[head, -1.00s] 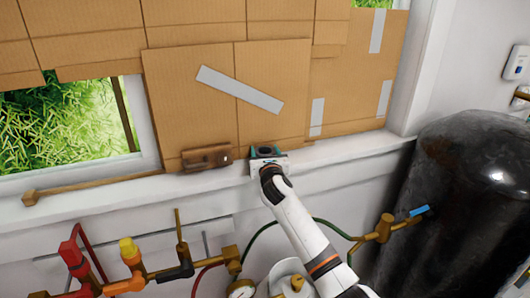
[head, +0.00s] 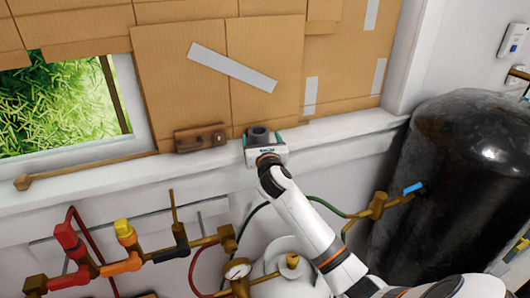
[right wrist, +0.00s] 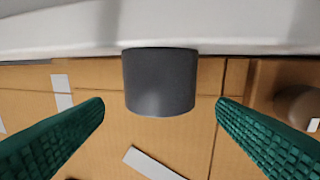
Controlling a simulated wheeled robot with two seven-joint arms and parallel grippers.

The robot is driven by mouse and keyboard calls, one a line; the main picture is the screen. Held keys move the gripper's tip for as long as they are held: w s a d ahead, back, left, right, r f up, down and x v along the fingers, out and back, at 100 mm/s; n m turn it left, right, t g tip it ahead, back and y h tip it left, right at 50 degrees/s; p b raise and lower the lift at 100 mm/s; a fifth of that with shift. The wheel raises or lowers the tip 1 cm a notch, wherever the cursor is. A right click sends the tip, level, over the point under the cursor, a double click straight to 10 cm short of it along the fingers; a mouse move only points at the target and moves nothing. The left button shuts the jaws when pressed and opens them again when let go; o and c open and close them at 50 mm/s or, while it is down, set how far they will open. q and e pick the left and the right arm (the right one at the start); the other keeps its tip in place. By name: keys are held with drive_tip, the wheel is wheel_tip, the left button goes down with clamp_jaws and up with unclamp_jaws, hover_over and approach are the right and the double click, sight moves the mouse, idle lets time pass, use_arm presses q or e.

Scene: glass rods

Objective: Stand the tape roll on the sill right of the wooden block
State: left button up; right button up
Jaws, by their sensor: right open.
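The dark grey tape roll (head: 258,134) stands on the white sill (head: 330,130), to the right of the brown wooden block (head: 200,138) with a small gap between them. In the right wrist view, which looks upside down, the roll (right wrist: 160,82) rests against the sill at the top of the picture. My right gripper (head: 262,143) is open at the roll. Its green fingers (right wrist: 160,115) lie on either side of the roll, with clear gaps to it. My left gripper is not in view.
Cardboard sheets (head: 265,60) with grey tape strips cover the window behind the sill. A thin wooden stick (head: 90,170) lies on the sill at the left. Valves and pipes (head: 130,255) are below, and a black tank (head: 465,190) stands at the right. The sill right of the roll is clear.

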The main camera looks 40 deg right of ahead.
drive_tip(key=v, duration=0.7)
drive_tip(key=shift+b, duration=0.4)
idle(1.6)
